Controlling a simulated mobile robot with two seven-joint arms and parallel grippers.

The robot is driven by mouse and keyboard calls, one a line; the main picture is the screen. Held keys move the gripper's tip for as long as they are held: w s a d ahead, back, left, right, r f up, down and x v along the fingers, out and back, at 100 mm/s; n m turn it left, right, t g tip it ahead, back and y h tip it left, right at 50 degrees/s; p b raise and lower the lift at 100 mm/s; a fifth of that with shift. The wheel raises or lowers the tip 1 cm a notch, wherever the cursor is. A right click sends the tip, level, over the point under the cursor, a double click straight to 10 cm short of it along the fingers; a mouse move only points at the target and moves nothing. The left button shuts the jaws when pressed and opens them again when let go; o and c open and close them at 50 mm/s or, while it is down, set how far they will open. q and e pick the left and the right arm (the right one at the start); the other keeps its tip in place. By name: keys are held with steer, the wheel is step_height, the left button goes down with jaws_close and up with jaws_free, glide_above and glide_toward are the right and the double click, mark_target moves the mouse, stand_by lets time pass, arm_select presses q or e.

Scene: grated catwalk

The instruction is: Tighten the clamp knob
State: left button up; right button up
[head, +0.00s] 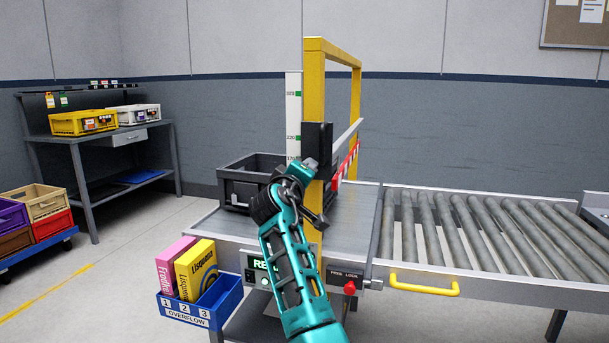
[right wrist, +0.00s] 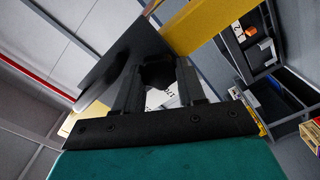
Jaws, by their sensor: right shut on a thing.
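A black clamp block (head: 318,137) is mounted on the yellow gantry post (head: 314,75), beside the white height scale (head: 293,105). In the right wrist view a dark clamp knob (right wrist: 158,72) sits between the two fingers of my right gripper (right wrist: 157,90). The gripper is shut on it, with the dark clamp plate (right wrist: 118,58) just beyond. In the head view my teal right arm reaches up to the clamp from the front, and its wrist hides the knob. My left gripper is in neither view.
A dark grey crate (head: 238,186) stands on the conveyor deck behind my arm. A red-and-white striped bar (head: 347,163) crosses the gantry. A roller conveyor (head: 480,225) extends right. A blue overflow bin (head: 196,312) with boxes hangs at the front left.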

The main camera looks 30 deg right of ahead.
steer(key=o, duration=1.1)
steer(key=shift+c, duration=0.2)
steer(key=shift+d+r, duration=0.1)
